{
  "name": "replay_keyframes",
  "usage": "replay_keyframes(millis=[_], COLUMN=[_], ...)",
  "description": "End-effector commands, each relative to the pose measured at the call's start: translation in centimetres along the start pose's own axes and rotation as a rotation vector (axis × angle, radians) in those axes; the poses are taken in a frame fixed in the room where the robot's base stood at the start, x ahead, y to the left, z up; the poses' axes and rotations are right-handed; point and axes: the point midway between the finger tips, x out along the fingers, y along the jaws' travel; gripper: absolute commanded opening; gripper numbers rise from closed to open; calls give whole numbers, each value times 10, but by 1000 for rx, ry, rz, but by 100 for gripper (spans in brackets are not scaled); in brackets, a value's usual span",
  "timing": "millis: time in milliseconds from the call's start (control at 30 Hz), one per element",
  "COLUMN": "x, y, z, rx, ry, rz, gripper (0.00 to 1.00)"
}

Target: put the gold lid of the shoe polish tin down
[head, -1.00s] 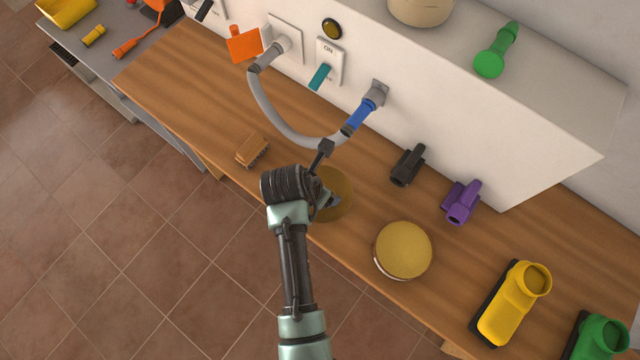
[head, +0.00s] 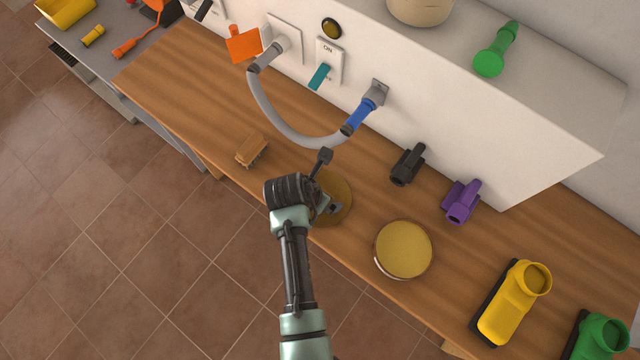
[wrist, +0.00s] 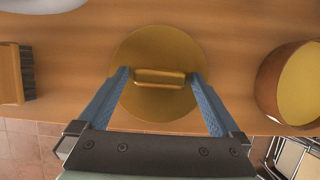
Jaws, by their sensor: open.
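The gold lid (wrist: 160,105) is a round disc with a raised bar handle, lying flat on the wooden worktop. In the head view the lid (head: 338,203) is partly hidden by my gripper (head: 325,187). In the wrist view my gripper (wrist: 160,80) is open, with its two blue fingers apart on either side of the lid's handle. No contact with the handle shows. The round shoe polish tin (head: 403,250), with a gold-coloured top face, stands to the right of the lid.
A brush (head: 252,151) lies left of the lid. Black (head: 407,165) and purple (head: 462,202) holders stand near the white boiler wall, and a yellow one (head: 514,303) at the right. A grey hose (head: 290,125) loops behind my gripper. The worktop's front edge is close to the lid.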

Motion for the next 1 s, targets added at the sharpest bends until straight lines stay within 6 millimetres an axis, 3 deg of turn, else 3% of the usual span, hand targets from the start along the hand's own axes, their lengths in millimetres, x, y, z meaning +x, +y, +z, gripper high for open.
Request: replay_keyframes(millis=[267,700,1000], x=[-23,-102,-123], y=[1,1,0], z=[1,2,1], rx=[-1,-1,-1], ry=[-1,-3,0], rz=[2,3,0], gripper=[100,100,100])
